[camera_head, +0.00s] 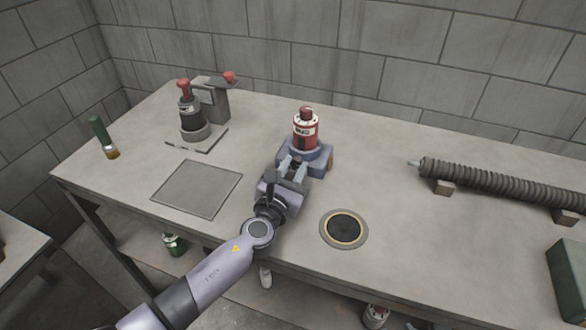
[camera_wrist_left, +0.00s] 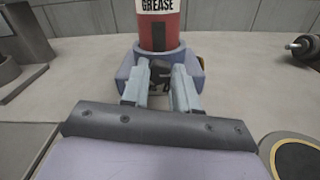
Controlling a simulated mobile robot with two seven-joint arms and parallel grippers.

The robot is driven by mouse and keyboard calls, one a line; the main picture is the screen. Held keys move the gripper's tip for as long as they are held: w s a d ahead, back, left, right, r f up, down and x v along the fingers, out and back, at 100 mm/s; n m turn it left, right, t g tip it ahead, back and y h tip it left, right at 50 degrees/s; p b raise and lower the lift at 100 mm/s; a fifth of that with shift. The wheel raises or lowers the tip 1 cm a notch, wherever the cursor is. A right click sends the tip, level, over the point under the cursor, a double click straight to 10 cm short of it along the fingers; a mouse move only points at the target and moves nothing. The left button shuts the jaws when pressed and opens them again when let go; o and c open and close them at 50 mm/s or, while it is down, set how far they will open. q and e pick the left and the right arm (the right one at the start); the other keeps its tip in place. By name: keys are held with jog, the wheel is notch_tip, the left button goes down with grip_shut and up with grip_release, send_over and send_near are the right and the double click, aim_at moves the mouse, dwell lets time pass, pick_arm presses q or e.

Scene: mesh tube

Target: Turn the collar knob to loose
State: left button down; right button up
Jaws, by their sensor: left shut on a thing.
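A red cylinder (camera_head: 305,131) with a white label stands upright in a blue-grey collar base (camera_head: 318,155) near the middle of the bench. In the left wrist view the red cylinder (camera_wrist_left: 158,30) has GREASE on its label, and the collar (camera_wrist_left: 125,70) surrounds its foot. My left gripper (camera_head: 289,168) reaches the collar's front. In the left wrist view its two pale fingers (camera_wrist_left: 161,84) are closed on a small dark knob (camera_wrist_left: 160,71) at the collar's front. The fingers hide most of the knob, and its turn setting cannot be read. My right gripper is not in view.
A ribbed dark tube (camera_head: 500,184) rests on blocks at the right. A round dark port (camera_head: 343,229) lies right of my arm. A flat square plate (camera_head: 197,187) is on the left.

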pick_arm(q)
jog(key=n+b, duration=0.1)
jog(key=n, duration=0.2)
jog(key=shift+n+b, duration=0.6)
jog(key=shift+n, duration=1)
jog(key=c, duration=0.9)
grip_release()
jog(key=shift+o, duration=0.2)
jog(key=p+v, duration=0.1)
jog(key=v, duration=0.4)
jog(key=shift+s+a, duration=0.15)
jog(key=shift+v, duration=0.85)
